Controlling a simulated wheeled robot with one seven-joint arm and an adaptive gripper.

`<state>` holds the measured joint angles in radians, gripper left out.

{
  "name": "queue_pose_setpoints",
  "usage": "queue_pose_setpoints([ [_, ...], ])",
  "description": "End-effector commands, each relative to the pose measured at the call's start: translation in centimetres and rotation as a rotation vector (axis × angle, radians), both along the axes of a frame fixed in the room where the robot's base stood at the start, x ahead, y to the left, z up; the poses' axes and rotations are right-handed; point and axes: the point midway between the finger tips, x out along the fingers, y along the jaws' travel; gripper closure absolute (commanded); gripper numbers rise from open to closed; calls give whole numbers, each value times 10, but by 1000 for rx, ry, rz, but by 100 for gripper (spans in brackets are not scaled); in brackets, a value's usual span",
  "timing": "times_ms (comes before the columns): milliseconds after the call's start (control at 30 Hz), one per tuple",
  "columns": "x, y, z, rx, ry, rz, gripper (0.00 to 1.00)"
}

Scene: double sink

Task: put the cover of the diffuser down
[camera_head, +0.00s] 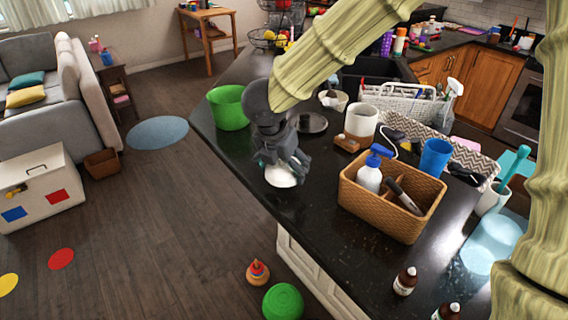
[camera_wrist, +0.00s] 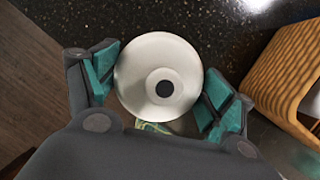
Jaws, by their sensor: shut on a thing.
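The diffuser cover is a white, rounded dome (camera_head: 281,176) with a dark round hole in its top. It also shows in the wrist view (camera_wrist: 150,62), between the two teal finger pads. My gripper (camera_head: 284,163) is shut on it from above, near the counter's front-left edge. In the wrist view my gripper (camera_wrist: 160,88) has a pad on each side of the cover. I cannot tell whether the cover's lower rim touches the counter. A small patterned greenish thing (camera_wrist: 152,127) shows beside the cover, partly hidden by my gripper.
The dark counter (camera_head: 310,215) has its edge close on the left. A wicker basket (camera_head: 380,210) with a blue-topped pump bottle stands to the right. A white cup (camera_head: 362,120) and a small wooden block (camera_head: 347,143) stand behind right.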

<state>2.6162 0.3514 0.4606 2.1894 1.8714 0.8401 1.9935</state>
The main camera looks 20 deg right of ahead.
Motion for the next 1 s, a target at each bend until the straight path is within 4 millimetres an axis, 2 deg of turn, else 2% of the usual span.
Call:
queue_pose_setpoints([
  [133, 18, -7, -1, -1, 1, -2, 42],
  [433, 32, -12, -4, -2, 2, 0, 42],
  [700, 31, -12, -35, -2, 2, -1, 42],
  [1000, 32, -11, -39, -1, -1, 0, 42],
])
